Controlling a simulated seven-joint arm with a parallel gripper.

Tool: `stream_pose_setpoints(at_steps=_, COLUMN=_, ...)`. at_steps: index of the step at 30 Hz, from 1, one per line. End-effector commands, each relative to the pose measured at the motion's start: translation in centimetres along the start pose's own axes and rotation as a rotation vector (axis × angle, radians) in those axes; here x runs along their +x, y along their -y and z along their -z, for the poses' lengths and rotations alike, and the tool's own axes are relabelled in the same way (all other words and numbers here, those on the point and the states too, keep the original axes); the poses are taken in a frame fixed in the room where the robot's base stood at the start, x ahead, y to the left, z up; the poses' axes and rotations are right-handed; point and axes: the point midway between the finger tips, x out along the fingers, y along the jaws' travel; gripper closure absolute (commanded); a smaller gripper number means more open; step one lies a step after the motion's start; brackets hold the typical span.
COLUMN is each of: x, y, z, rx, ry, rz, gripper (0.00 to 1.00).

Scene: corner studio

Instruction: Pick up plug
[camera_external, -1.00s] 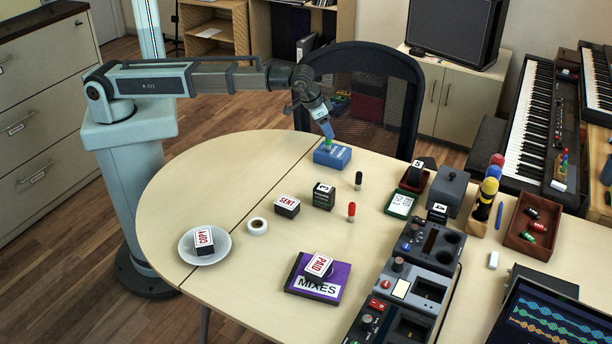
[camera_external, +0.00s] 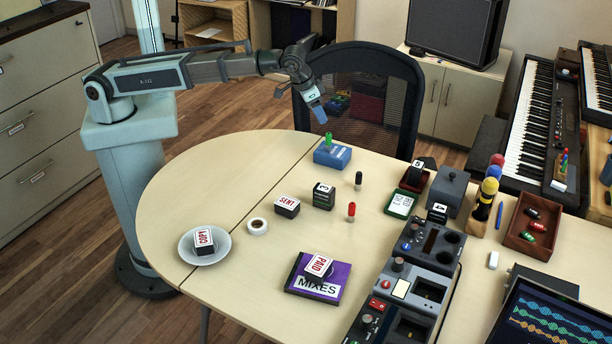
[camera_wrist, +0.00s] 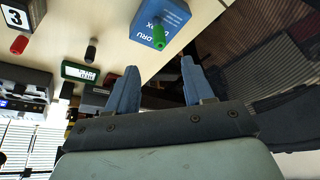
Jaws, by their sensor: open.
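A green plug (camera_external: 328,139) stands upright on a blue box (camera_external: 332,156) near the table's far edge. In the wrist view the green plug (camera_wrist: 159,38) shows at the near end of the blue box (camera_wrist: 150,20). A black plug (camera_external: 358,180) and a red plug (camera_external: 351,211) stand on the table to the right of the box. My gripper (camera_external: 318,110) is above and slightly left of the green plug. Its two blue fingers are apart in the wrist view (camera_wrist: 160,75), with nothing between them.
A black mesh chair (camera_external: 400,100) stands behind the table, close to my gripper. Several label blocks, such as the SENT block (camera_external: 287,206), stand nearby. A brown tray (camera_external: 515,240) with small plugs lies at the right. The table's left part is mostly clear.

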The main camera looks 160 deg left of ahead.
Motion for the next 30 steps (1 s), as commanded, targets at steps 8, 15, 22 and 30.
stream_pose_setpoints(at_steps=8, x=-0.1, y=-0.8, z=-0.4, rx=0.011, ry=0.001, rz=-0.004, gripper=0.48)
stream_pose_setpoints(at_steps=15, x=1.4, y=-6.5, z=0.3, rx=0.066, ry=0.023, rz=-0.017, gripper=0.48)
stream_pose_setpoints(at_steps=22, x=3.7, y=-12.9, z=3.2, rx=0.087, ry=0.084, rz=-0.03, gripper=0.48)
stream_pose_setpoints(at_steps=30, x=5.1, y=-16.7, z=5.9, rx=0.031, ry=0.191, rz=-0.023, gripper=0.48)
